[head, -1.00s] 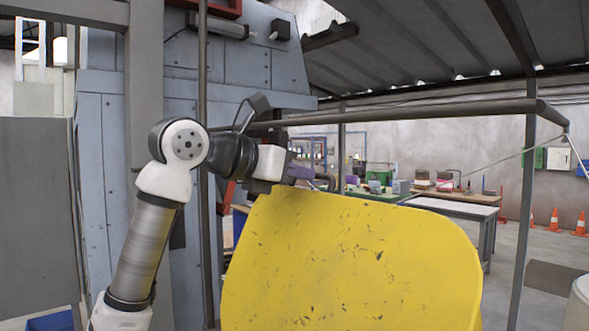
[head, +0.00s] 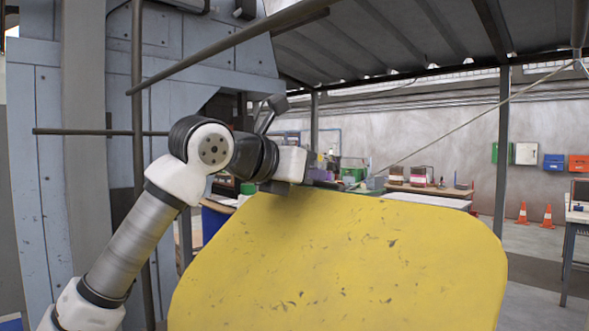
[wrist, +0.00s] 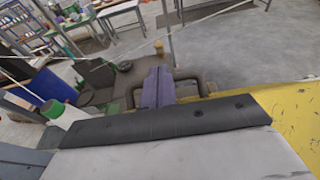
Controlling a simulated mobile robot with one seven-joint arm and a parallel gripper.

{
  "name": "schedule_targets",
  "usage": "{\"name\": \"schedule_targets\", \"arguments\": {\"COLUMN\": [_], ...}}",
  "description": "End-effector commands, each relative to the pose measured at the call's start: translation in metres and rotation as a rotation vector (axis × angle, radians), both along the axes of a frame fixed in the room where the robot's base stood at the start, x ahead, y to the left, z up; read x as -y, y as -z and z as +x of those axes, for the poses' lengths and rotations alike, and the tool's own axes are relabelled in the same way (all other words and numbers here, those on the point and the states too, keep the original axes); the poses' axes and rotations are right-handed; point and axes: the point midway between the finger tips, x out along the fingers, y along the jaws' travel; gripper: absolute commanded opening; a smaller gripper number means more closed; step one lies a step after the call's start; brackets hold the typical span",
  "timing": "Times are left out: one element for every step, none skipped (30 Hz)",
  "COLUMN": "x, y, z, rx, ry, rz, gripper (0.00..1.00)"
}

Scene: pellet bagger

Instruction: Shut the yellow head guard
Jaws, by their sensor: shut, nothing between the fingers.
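The yellow head guard (head: 330,265) is a broad, scuffed panel with rounded corners. It fills the lower middle of the head view, and part of it shows at the right of the wrist view (wrist: 294,115). My gripper (head: 320,174) is at the guard's top edge, left of its middle, and partly hidden. In the wrist view its purple fingers (wrist: 157,88) are shut and empty. A dark bent handle (wrist: 203,84) shows beside them, near the yellow edge. I cannot tell whether the fingers touch it.
A grey-blue machine body (head: 95,130) and a dark upright post (head: 137,180) stand at the left. A dark bar (head: 225,48) crosses above my arm. Benches with boxes (head: 425,190) and orange cones (head: 547,216) stand behind at the right.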

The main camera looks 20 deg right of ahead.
Motion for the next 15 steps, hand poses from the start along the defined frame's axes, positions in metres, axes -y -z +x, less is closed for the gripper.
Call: {"name": "schedule_targets", "arguments": {"x": [0.007, 0.012, 0.019, 0.025, 0.031, 0.038, 0.044, 0.049, 0.055, 0.06, 0.064, 0.069, 0.073, 0.077, 0.08], "y": [0.016, 0.022, 0.031, 0.037, 0.044, 0.052, 0.056, 0.063, 0.073, 0.08, 0.087, 0.097, 0.103, 0.11, 0.12], "z": [0.003, 0.004, 0.007, 0.009, 0.011, 0.014, 0.015, 0.017, 0.02, 0.022, 0.023, 0.025, 0.026, 0.027, 0.029], "rx": [0.0, 0.0, 0.0, 0.0, -0.001, -0.002, -0.012, -0.023, -0.036, -0.045, -0.055, -0.066, -0.075, -0.083, -0.094], "ry": [0.0, 0.0, 0.0, 0.0, 0.0, -0.001, -0.001, -0.001, -0.002, -0.002, -0.002, -0.002, -0.002, -0.001, -0.001], "rz": [0.003, 0.004, 0.004, 0.004, 0.004, 0.009, 0.042, 0.072, 0.107, 0.131, 0.155, 0.189, 0.212, 0.234, 0.261], "gripper": [0.0, 0.0, 0.0, 0.0, 0.0, 0.0, 0.0, 0.0, 0.0, 0.0, 0.0, 0.0, 0.0, 0.0, 0.0]}}
